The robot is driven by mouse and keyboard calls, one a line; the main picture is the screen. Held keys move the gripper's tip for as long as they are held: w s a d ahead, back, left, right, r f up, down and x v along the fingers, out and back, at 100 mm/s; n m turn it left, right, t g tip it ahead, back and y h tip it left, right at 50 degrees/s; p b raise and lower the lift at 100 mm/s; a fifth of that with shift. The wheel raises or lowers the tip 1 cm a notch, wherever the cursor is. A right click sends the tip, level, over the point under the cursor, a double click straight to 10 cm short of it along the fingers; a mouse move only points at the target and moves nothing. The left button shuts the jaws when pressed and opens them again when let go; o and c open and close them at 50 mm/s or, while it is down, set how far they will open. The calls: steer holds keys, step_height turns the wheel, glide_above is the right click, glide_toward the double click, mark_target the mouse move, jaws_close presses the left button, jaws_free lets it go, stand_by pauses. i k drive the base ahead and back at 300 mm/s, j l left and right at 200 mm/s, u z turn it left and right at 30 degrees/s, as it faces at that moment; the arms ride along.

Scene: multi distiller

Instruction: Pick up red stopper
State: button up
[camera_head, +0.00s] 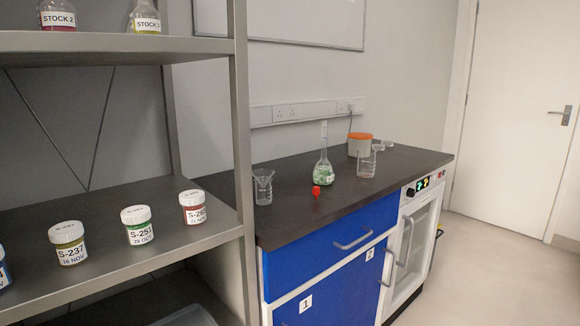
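The red stopper (316,191) is a small red piece on the dark bench top (290,225), near the front of the glassware. It sits just in front and to the left of a volumetric flask (323,170) that holds green contents and has a label. Nothing covers the stopper. My gripper is not in view.
A beaker with a funnel (263,187) stands left of the stopper; a glass beaker (367,162) and an orange-lidded tub (359,144) stand behind right. A metal shelf (110,240) with several labelled jars fills the left foreground. Open floor (495,275) lies at right.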

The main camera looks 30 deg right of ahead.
mark_target(317, 191)
steer(key=z, duration=1.15)
